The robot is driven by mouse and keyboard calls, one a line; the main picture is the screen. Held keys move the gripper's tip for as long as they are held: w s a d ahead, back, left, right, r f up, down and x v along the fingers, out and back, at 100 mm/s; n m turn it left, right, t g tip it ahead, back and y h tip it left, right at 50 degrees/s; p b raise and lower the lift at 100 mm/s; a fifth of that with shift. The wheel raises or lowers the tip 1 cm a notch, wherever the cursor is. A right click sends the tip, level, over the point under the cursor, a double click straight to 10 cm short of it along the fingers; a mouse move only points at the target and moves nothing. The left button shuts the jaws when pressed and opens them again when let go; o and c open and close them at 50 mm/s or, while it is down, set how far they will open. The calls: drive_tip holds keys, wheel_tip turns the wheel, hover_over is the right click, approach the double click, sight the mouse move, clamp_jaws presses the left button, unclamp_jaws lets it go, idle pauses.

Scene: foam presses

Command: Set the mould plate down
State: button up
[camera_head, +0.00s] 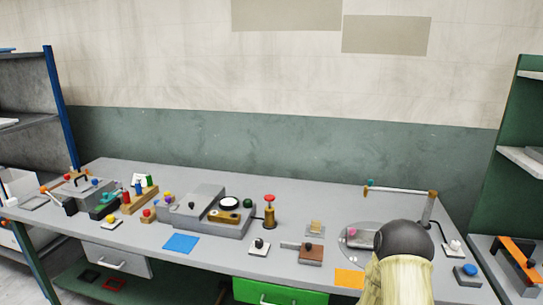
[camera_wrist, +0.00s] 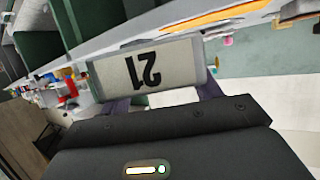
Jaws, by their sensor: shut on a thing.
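The mould plate (camera_wrist: 118,75) is a pale grey rectangular plate marked 21, which reads upside down in the wrist view. My gripper (camera_wrist: 150,80) is shut on it, with a dark finger at each end of the plate. The plate is tilted in the picture, and I cannot tell whether it touches anything beyond. In the head view my arm covers the right front of the grey workbench (camera_head: 215,262). The gripper and plate do not show there.
An orange mat (camera_head: 349,279) lies at the bench front beside my arm, and a blue mat (camera_head: 181,243) further left. Presses and small blocks crowd the left. A green shelf (camera_head: 510,190) stands right.

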drive_tip(key=s+a+f+n+t+y, duration=0.1)
drive_tip(key=a+f+n+y, duration=0.2)
drive_tip(key=a, duration=0.5)
drive_tip(key=a+f+n+t+y, duration=0.2)
drive_tip(key=a+f+n+y, duration=0.1)
drive_tip(key=a, duration=0.6)
drive_tip(key=n+y, duration=0.1)
drive_tip(key=y, duration=0.1)
drive_tip(key=shift+s+n+y, duration=0.3)
drive_tip(key=shift+s, duration=0.05)
drive_tip(key=shift+a, duration=0.1)
drive_tip(key=s+f, duration=0.4)
drive_tip(key=f, duration=0.1)
drive_tip(key=shift+s+f, duration=0.15)
drive_tip(key=shift+f, duration=0.05)
